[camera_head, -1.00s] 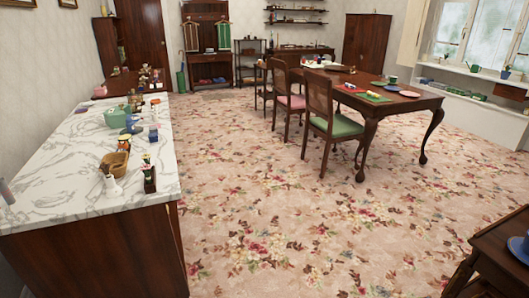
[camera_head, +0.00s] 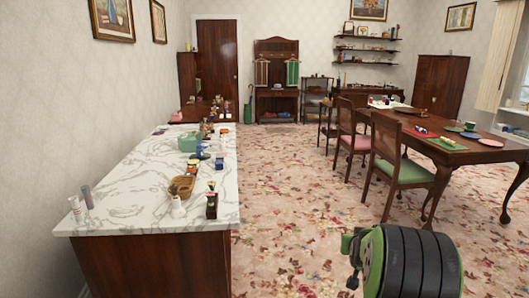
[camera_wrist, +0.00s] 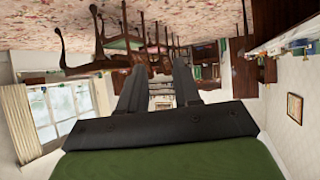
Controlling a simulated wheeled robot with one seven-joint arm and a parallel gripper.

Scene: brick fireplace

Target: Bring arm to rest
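My gripper (camera_wrist: 159,70) shows in the wrist view with its two dark fingers apart. The gap between them is empty, and the room shows through it. The dark gripper base and a green part of my arm fill the bottom of that view. The wrist view is upside down, with the carpet at the top. In the head view a green and black part of my arm (camera_head: 412,262) is raised at the bottom right. The fingers cannot be made out there.
A marble-topped counter (camera_head: 130,190) with several small items, including a wicker basket (camera_head: 182,187), stands at the left. A dining table (camera_head: 465,153) with chairs, one with a green seat (camera_head: 403,172), is at the right. The flowered carpet (camera_head: 290,200) between them is clear.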

